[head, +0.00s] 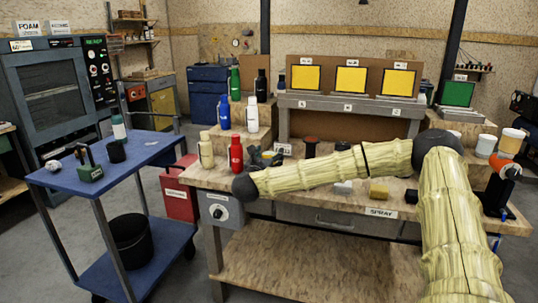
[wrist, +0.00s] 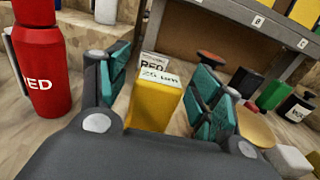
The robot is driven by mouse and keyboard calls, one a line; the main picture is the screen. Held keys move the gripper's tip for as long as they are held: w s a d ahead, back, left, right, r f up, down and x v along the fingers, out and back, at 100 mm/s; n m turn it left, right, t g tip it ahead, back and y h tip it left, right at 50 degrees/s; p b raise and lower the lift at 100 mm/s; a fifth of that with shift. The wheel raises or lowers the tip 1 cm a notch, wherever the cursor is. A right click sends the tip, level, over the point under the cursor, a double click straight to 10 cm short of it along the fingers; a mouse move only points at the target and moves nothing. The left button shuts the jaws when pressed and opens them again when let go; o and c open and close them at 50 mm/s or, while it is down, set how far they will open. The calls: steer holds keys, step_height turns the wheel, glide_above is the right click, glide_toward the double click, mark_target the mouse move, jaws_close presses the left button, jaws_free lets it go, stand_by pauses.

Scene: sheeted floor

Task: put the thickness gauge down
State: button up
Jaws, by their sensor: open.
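The thickness gauge appears to be the yellow block with a pale "20 um" label on top (wrist: 152,105). In the wrist view it stands upright on the wooden bench, between the teal pads of my gripper (wrist: 160,84). The fingers are open on either side of it, with a visible gap at the right pad; contact at the left pad is hard to tell. In the head view my gripper (head: 263,157) is low over the bench top, beside the red bottle (head: 236,154).
The red bottle stands close left of my gripper in the wrist view (wrist: 42,68). A card reading "RED" (wrist: 150,61) is behind the gauge. A red-topped dark item (wrist: 210,60) and a white block (wrist: 290,160) lie right. A blue cart (head: 150,148) stands left.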

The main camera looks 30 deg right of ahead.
steer(key=shift+s+a, duration=0.15)
steer(key=shift+a, duration=0.1)
steer(key=b+v, duration=0.1)
steer(key=v, duration=0.9)
steer(key=a+f+n+t+y, duration=0.3)
steer(key=a+f+n+y, duration=0.5)
steer(key=a+f+n, duration=0.8)
steer(key=s+a+f+n+g+y, duration=0.25)
steer(key=s+a+f+n, duration=0.3)
steer(key=f, duration=0.35)
steer(key=s+a+f+n+g+y, duration=0.1)
steer(key=s+a+f+n+y, duration=0.2)
steer(key=s+a+f+n, duration=0.45)
steer(key=s+f+n+g+y, duration=0.2)
steer(key=s+f+n+g, duration=0.4)
steer(key=s+f, duration=0.8)
steer(key=s+d+f+n+g+h, duration=0.1)
steer(key=s+d+n, duration=0.3)
steer(key=s, duration=0.5)
steer(key=s+d+f+n+g, duration=0.2)
steer(key=s+d+n+g, duration=0.2)
steer(key=s, duration=0.6)
steer(key=n, duration=0.2)
steer(key=shift+s+d+f+n+h, duration=0.2)
steer(key=shift+s+f+n+h, duration=0.05)
steer(key=shift+n+h, duration=0.1)
